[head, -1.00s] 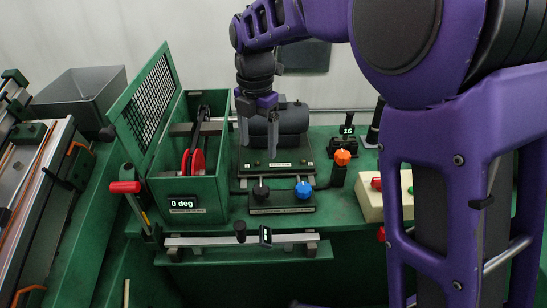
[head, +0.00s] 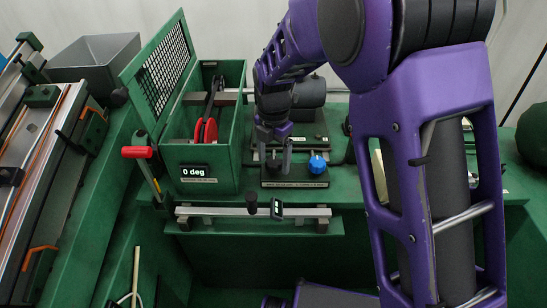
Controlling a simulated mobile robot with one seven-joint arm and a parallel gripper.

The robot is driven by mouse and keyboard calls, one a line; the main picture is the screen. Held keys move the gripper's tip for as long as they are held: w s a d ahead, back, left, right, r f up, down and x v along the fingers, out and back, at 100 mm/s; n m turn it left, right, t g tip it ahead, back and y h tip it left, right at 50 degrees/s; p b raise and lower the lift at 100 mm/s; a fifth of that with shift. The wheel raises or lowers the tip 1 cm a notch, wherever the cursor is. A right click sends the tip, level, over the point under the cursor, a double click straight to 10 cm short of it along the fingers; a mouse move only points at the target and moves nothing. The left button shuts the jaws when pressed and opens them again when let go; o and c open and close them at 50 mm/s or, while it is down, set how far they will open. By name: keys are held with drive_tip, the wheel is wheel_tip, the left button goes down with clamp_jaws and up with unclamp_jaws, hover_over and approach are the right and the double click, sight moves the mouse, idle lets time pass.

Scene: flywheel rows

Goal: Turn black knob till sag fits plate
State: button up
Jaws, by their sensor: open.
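My gripper (head: 273,162) points down with its fingers apart, over the left part of a small black control box (head: 293,183). The black knob (head: 273,168) on that box is mostly hidden between and behind the fingers; I cannot tell whether they touch it. A blue knob (head: 317,163) sits to its right. In the open green housing at left, a dark belt or arm (head: 213,95) runs by a red wheel (head: 206,131). The housing's front display (head: 193,171) reads 0 deg, with a small plate (head: 198,181) below it, too small to read.
A metal rail (head: 222,211) with a dark handle (head: 252,203) and a small display (head: 277,208) runs along the front. A red-handled lever (head: 137,152) stands left of the housing, below its raised mesh lid (head: 165,68). A dark cylinder (head: 309,92) lies behind my gripper.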

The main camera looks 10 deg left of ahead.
clamp_jaws()
idle(0.3)
drive_tip(key=shift+m, duration=0.3)
